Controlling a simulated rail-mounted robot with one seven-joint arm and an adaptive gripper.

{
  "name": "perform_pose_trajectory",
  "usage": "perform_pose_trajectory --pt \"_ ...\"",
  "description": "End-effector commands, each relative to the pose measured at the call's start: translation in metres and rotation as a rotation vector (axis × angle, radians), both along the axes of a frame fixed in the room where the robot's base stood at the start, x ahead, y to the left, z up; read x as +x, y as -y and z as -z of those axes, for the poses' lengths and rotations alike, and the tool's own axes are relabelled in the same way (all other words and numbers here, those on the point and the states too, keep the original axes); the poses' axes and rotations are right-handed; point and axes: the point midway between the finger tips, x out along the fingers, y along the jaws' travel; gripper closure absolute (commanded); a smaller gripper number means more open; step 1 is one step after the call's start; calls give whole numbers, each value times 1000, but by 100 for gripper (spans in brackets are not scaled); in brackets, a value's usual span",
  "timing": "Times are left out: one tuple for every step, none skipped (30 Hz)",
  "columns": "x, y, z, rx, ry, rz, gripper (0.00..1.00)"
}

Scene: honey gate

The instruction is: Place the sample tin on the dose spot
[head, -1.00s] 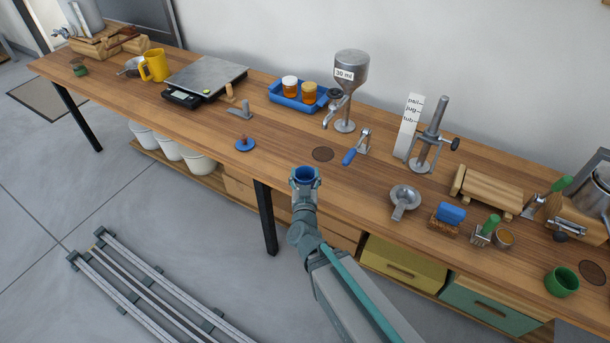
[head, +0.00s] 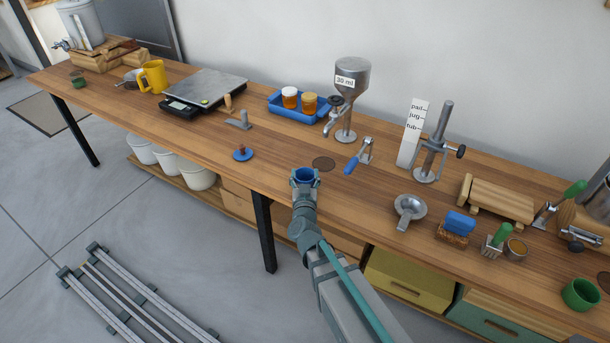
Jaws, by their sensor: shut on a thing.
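My gripper (head: 305,180) is at the front edge of the bench, shut around a blue, open-topped round tin (head: 306,175), seemingly the sample tin. The tin looks upright; its lower part and the fingertips are mostly hidden by the gripper. A dark round spot (head: 323,163), which seems to be the dose spot, lies bare on the bench just beyond the tin and slightly right. Whether the tin is over the bench top or just in front of it, and its height, I cannot tell.
A steel 30 ml dispenser (head: 350,90) stands behind the spot. A blue-handled lever (head: 357,160) is close on the spot's right. A blue knobbed disc (head: 243,154) lies left. A small steel dish (head: 409,208) sits right. The bench between disc and spot is clear.

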Motion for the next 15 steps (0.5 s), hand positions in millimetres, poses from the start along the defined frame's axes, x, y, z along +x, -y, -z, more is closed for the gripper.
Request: perform_pose_trajectory --pt "10 -1 4 -1 -1 1 74" --pt "12 -1 6 -1 -1 2 74" --pt "14 -1 8 -1 -1 1 74" --pt "15 -1 9 -1 -1 1 74" --pt "15 0 9 0 0 1 74" --pt "15 0 9 0 0 1 74" --pt "15 0 9 0 1 1 74" --pt "15 0 9 0 1 1 74" --pt "15 0 9 0 1 1 74" --pt "15 0 9 0 1 1 74" --pt "15 0 9 0 1 1 74" --pt "15 0 9 -1 2 1 74" --pt "15 0 10 -1 2 1 74" --pt "15 0 11 -1 2 1 74" --pt "15 0 12 -1 1 1 74"
